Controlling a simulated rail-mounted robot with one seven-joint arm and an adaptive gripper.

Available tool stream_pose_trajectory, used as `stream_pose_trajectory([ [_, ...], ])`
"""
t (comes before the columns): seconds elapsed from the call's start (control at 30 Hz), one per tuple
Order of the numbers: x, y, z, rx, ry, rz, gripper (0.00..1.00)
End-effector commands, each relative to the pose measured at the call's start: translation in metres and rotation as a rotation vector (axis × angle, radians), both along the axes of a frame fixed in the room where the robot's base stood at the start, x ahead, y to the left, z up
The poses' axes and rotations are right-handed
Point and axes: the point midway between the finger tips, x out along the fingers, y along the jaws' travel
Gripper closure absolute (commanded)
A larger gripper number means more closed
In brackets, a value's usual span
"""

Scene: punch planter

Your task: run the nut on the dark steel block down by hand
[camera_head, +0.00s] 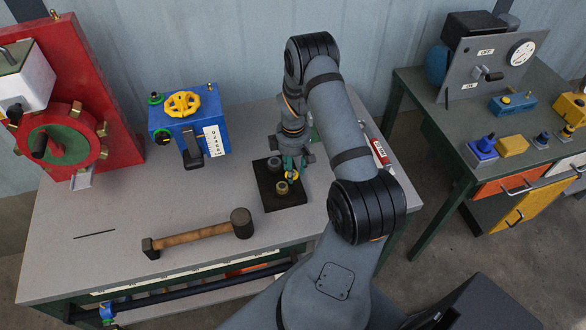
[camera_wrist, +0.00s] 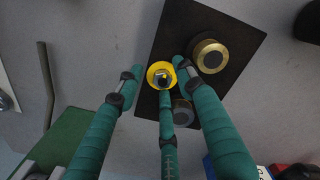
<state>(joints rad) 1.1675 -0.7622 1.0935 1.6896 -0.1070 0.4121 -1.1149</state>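The dark steel block (camera_head: 287,201) is a flat black plate on the grey workbench; it also shows in the wrist view (camera_wrist: 185,28). A round yellow nut-like piece (camera_wrist: 153,70) with a metal centre is over the block near its left edge in the wrist view. A brass-rimmed cylinder (camera_wrist: 208,54) stands on the block, and a greyer one (camera_wrist: 182,111) is partly hidden behind a finger. My gripper (camera_wrist: 160,78) has three teal fingers spread around the yellow piece. The left finger stands apart from it; contact of the other two cannot be told. It looks open.
A wooden-handled mallet (camera_head: 195,234) lies left of the block. A blue box with a yellow handwheel (camera_head: 183,104) and a red panel (camera_head: 75,85) stand further left. A red labelled item (camera_head: 381,151) lies right. A second bench (camera_head: 440,105) stands at right.

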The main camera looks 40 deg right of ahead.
Motion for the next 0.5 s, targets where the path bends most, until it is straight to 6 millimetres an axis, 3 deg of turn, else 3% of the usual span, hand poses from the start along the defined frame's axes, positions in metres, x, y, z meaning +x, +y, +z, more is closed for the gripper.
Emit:
stream_pose_trajectory([
  [0.5,-0.0005,0.0,0.0003,0.0,0.001,-0.001,0.89],
])
